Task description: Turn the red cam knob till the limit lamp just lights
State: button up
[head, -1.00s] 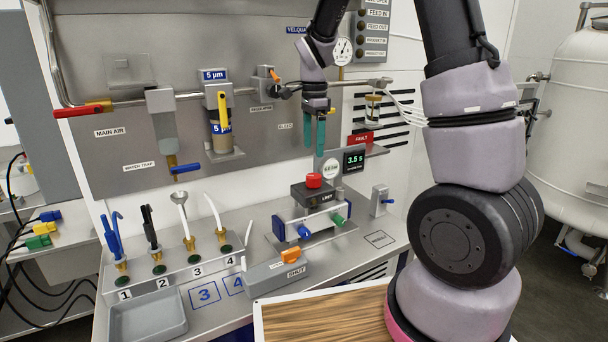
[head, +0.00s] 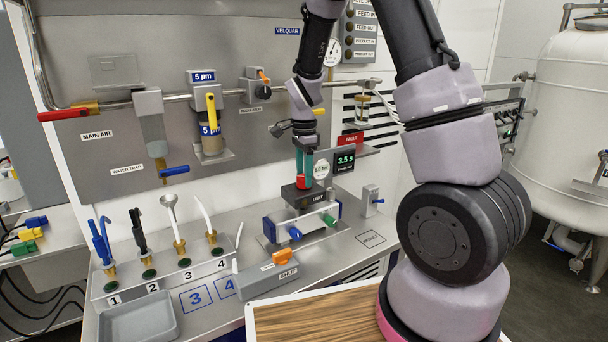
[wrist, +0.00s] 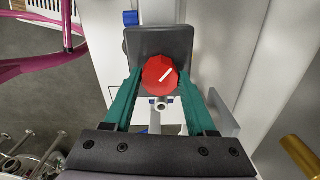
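The red cam knob (head: 303,182) sits on a dark block marked LIMIT (head: 303,196), on the small valve unit. My gripper (head: 304,178) points down over it, with its teal fingers reaching to the knob. In the wrist view the knob (wrist: 160,76) lies between the two fingertips (wrist: 161,74), one at each side. Its white pointer line slants to the upper right. The fingers are very near the knob's edges; I cannot tell whether they touch. I cannot make out a lit limit lamp. A small display (head: 344,161) behind reads about 3.5 in green.
A round gauge (head: 322,168) stands close behind the fingers. The valve unit has blue (head: 295,234) and green (head: 330,220) knobs. A grey box with an orange switch (head: 282,256) is in front.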

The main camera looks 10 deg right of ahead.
grip_shut()
jog(key=c, duration=0.7)
grip_release()
jog(key=shift+n, duration=1.2)
jog(key=c, duration=0.7)
grip_release()
jog(key=c, duration=0.7)
grip_release()
jog(key=o, duration=0.7)
grip_release()
notch_tip(320, 180, up, 11)
jog(key=shift+f, duration=0.1)
